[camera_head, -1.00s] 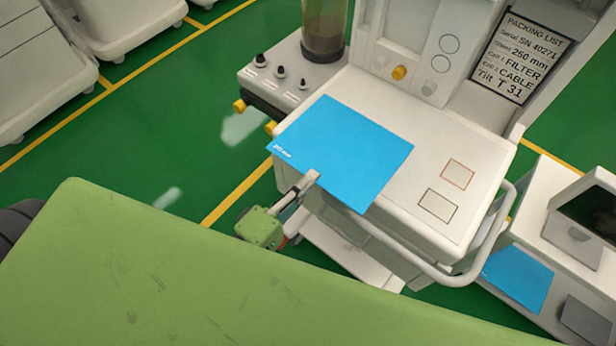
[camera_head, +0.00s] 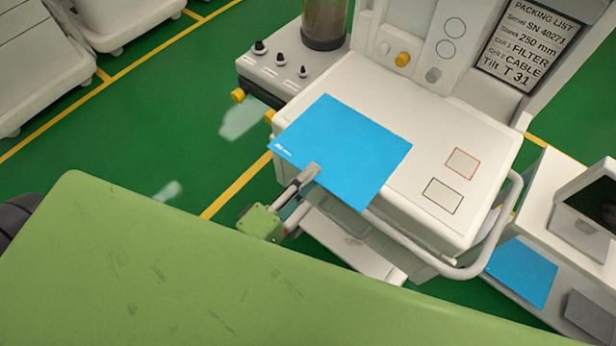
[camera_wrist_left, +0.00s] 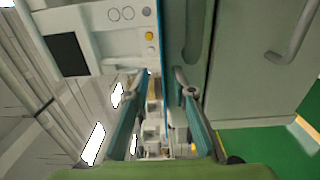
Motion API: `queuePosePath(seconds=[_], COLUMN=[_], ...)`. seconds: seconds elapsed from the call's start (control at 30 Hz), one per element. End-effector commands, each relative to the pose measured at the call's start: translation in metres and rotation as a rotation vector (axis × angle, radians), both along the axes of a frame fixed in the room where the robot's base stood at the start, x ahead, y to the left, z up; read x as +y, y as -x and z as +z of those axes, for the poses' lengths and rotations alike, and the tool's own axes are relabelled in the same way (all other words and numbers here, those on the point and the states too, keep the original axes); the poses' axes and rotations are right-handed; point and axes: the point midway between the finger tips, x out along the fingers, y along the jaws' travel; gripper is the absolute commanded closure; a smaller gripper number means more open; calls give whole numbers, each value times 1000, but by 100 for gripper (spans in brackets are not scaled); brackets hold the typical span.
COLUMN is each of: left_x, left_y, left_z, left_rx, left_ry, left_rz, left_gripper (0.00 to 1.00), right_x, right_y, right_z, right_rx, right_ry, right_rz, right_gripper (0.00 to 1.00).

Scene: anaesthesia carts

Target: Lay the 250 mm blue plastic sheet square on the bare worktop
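The blue plastic sheet (camera_head: 340,150) lies over the left part of the pale worktop (camera_head: 420,130) and looks flat. Its front-left side overhangs the worktop's front edge. White print shows near its left corner. In the left wrist view the sheet (camera_wrist_left: 162,35) is seen edge-on. It runs between the two parted fingers of my left gripper (camera_wrist_left: 161,75), with a gap on each side. Whether the whole sheet touches the worktop is hard to tell. My right gripper is not in view.
A red-outlined square (camera_head: 462,163) and a black-outlined square (camera_head: 442,196) mark the worktop right of the sheet. A rail handle (camera_head: 480,265) curves round the right end. A knob panel (camera_head: 285,75) adjoins the left. Another blue sheet (camera_head: 522,273) lies on a lower surface at right.

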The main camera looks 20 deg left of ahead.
Motion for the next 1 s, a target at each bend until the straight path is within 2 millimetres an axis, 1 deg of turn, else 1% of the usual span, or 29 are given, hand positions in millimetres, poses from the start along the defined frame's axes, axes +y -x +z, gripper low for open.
queuePosePath(seconds=[0.17,0.27,0.37,0.6,0.7,0.83,1.0], left_x=[1,4,10,27,33,38,40], left_y=[3,14,30,78,93,107,113], left_z=[-1,-2,-2,-3,-3,-3,-2], left_rx=[3,5,6,6,5,4,1], left_ry=[-1,-2,-3,-2,-2,-1,0], left_rz=[-1,-1,-3,-3,-2,-2,-1], left_gripper=[76,76,76,76,76,76,76], right_x=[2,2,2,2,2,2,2], right_y=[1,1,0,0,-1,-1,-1], right_z=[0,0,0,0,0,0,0], right_rx=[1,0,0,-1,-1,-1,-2], right_ry=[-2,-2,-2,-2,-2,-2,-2], right_rz=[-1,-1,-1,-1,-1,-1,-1], right_gripper=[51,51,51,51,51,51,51])
